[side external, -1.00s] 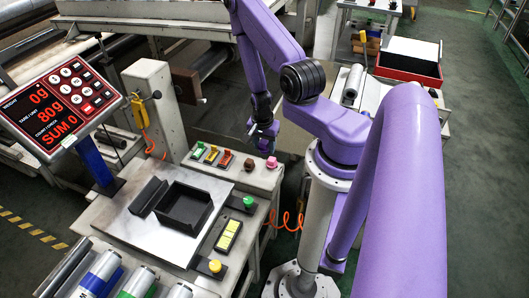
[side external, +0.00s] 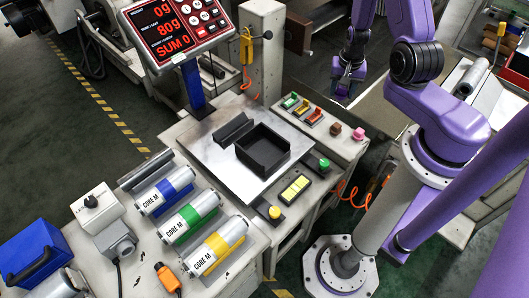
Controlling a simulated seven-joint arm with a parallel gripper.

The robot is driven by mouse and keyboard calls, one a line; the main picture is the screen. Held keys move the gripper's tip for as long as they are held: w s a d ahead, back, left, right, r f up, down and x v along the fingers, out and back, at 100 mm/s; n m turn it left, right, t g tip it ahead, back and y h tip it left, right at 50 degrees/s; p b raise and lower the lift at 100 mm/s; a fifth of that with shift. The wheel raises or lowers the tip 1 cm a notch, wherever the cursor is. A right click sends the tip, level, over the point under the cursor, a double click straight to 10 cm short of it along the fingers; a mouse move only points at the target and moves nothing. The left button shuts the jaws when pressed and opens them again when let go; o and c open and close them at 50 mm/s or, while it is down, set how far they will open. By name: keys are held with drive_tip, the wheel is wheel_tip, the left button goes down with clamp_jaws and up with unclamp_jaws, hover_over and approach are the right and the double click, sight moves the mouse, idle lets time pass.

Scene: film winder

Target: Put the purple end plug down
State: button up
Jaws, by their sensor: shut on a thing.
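My gripper (side external: 342,91) is at the upper right of the side external view, beyond the far edge of the workbench and pointing down. It is shut on a small purple thing, which I take to be the purple end plug. My gripper appears clear of the bench top.
Several labelled rolls (side external: 190,227) lie in front. A display (side external: 172,27) stands at the back.

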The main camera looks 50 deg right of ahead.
drive_tip(key=w+a+r+n, duration=0.6)
drive_tip(key=r+n, duration=0.2)
hover_over(253, 147)
wheel_tip(253, 147, down, 21)
drive_tip(key=shift+m+t+y, duration=0.3)
drive_tip(key=shift+s+a+f, duration=0.1)
drive_tip(key=shift+s+f, duration=0.05)
drive_tip(key=shift+f, duration=1.9)
drive_tip(key=shift+s+f, duration=0.15)
drive_tip(key=shift+f, duration=1.85)
drive_tip(key=shift+f, duration=0.15)
drive_tip(key=o, duration=1)
